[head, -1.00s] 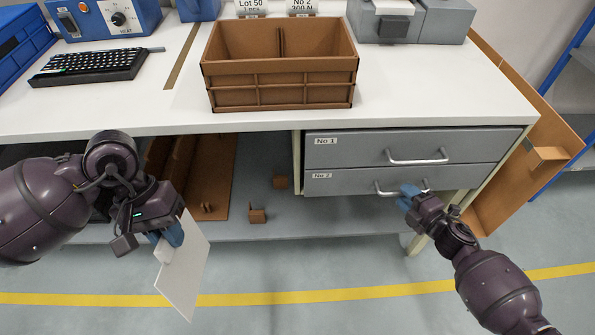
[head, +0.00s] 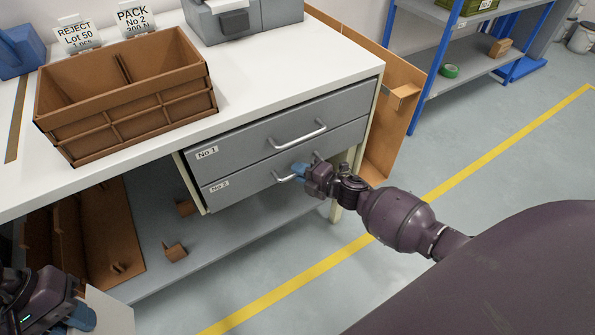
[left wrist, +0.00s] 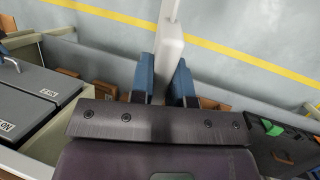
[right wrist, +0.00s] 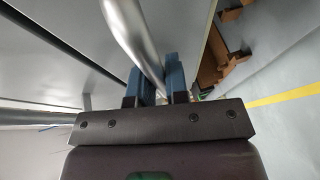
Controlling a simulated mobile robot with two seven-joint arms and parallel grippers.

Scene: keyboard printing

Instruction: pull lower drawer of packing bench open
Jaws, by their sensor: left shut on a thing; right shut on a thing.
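The packing bench (head: 345,62) has two grey drawers, an upper one labelled No 1 (head: 255,142) and a lower one labelled No 2 (head: 245,188). Both drawer fronts look about flush, so the lower drawer appears closed. My right gripper (head: 300,172) is shut on the lower drawer's metal bar handle (head: 283,179). In the right wrist view the handle (right wrist: 130,30) runs between the blue fingers (right wrist: 158,85). My left gripper (head: 82,318), at the bottom left, is shut on a flat white board (head: 112,314), whose grip end shows in the left wrist view (left wrist: 169,50).
A brown divided crate (head: 140,125) and grey equipment (head: 245,15) stand on the bench top. Brown pieces (head: 175,250) lie on the lower shelf. A brown panel (head: 385,130) stands at the bench's right end. The floor (head: 480,185) before the drawers is clear apart from my arm.

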